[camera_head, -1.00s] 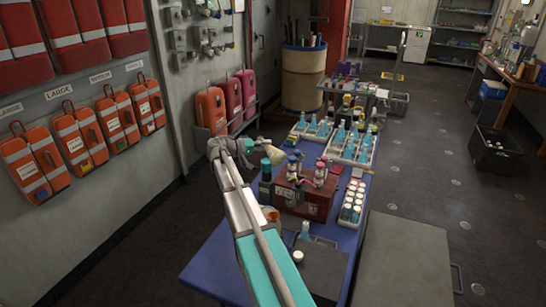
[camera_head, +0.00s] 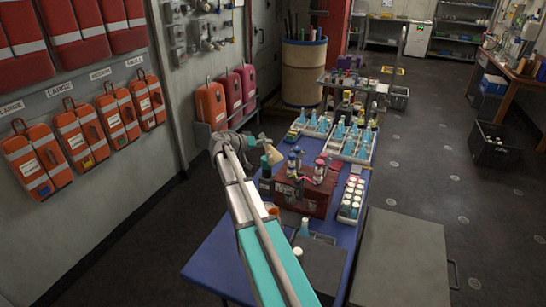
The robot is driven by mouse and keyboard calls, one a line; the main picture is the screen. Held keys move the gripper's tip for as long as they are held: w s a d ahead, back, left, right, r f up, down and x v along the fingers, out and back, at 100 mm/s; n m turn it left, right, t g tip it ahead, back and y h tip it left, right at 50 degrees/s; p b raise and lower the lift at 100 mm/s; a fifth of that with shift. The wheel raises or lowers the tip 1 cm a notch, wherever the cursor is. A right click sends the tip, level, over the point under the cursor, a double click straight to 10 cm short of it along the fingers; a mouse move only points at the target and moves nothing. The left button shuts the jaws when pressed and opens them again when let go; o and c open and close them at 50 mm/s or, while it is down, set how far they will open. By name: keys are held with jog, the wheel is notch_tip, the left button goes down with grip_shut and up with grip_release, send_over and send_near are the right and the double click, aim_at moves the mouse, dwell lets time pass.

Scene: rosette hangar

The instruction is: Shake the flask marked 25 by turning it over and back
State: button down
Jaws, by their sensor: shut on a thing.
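My gripper (camera_head: 262,141) is up above the far left part of the blue table, at the end of my arm. It is shut on a small flask (camera_head: 272,156) with a pale yellowish, cone-shaped body, which hangs beside the jaws and looks tilted. The jaws are small and partly hidden by my wrist. No number is readable on the flask, so I cannot tell whether it is marked 25. Several flasks with blue liquid (camera_head: 339,131) stand in white trays farther back on the table.
A dark red box (camera_head: 308,198) with small bottles stands below and right of my gripper. A white rack (camera_head: 352,200) of capped jars is right of it. The blue table's (camera_head: 212,262) near left corner is bare. Orange and pink cases (camera_head: 211,105) stand by the wall.

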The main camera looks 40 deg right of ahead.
jog(key=shift+f+n+g+h+b, duration=0.15)
jog(key=shift+n+g+h+b, duration=0.15)
jog(key=shift+n+b, duration=0.5)
jog(key=n+g+h+b, duration=0.1)
jog(key=n, duration=0.1)
jog(key=shift+n+b, duration=0.35)
jog(key=shift+n, duration=0.05)
jog(key=shift+n+h, duration=0.3)
jog(key=shift+n, duration=0.3)
jog(key=shift+g+b, duration=0.3)
jog(key=shift+b, duration=0.1)
jog(key=shift+n+h+b, duration=0.3)
jog(key=shift+n+b, duration=0.2)
jog(key=shift+n, duration=0.2)
jog(key=n+h+b, duration=0.1)
jog(key=n+b, duration=0.1)
jog(key=n, duration=0.1)
jog(key=shift+n+h+b, duration=0.5)
jog(key=shift+n, duration=0.8)
